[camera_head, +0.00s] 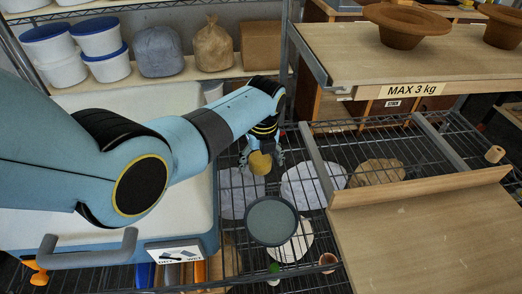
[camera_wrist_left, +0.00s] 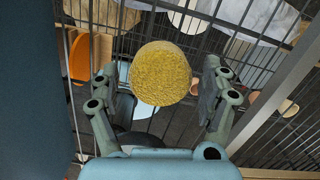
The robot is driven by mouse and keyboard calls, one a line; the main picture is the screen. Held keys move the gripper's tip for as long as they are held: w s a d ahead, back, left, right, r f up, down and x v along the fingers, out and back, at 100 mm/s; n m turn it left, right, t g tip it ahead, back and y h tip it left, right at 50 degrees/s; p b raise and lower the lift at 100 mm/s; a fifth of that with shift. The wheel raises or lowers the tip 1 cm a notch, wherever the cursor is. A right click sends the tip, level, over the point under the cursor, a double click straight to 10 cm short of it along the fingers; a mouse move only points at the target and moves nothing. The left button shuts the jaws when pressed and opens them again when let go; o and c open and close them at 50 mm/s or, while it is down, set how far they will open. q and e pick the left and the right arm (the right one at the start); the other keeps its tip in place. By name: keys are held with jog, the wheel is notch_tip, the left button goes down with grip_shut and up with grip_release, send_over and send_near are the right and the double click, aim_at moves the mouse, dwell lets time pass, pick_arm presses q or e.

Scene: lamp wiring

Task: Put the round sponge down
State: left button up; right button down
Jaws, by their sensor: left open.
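The round sponge (camera_head: 260,163) is yellow and sits at the fingers of my left gripper (camera_head: 263,155) in the head view, over the wire rack. In the left wrist view the sponge (camera_wrist_left: 160,73) shows its rough round face between and just beyond the two fingers. My left gripper (camera_wrist_left: 166,95) is open, with a finger on each side of the sponge and gaps visible beside it. Whether the sponge rests on the rack wires is hidden. My right gripper is not in view.
A round grey-green dish (camera_head: 271,222) stands near the sponge. A wooden board (camera_head: 430,240) lies at right, below a shelf labelled MAX 3 kg (camera_head: 411,90). A white basin (camera_head: 130,97) is at left, with a WET sign (camera_head: 174,254) at its front. Tubs (camera_head: 98,37) stand behind.

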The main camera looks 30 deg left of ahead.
aim_at(262, 162)
pick_arm(q)
notch_tip(262, 162, up, 12)
jog(key=d+p, duration=0.1)
jog(key=shift+s, duration=0.45)
jog(key=shift+f, duration=0.1)
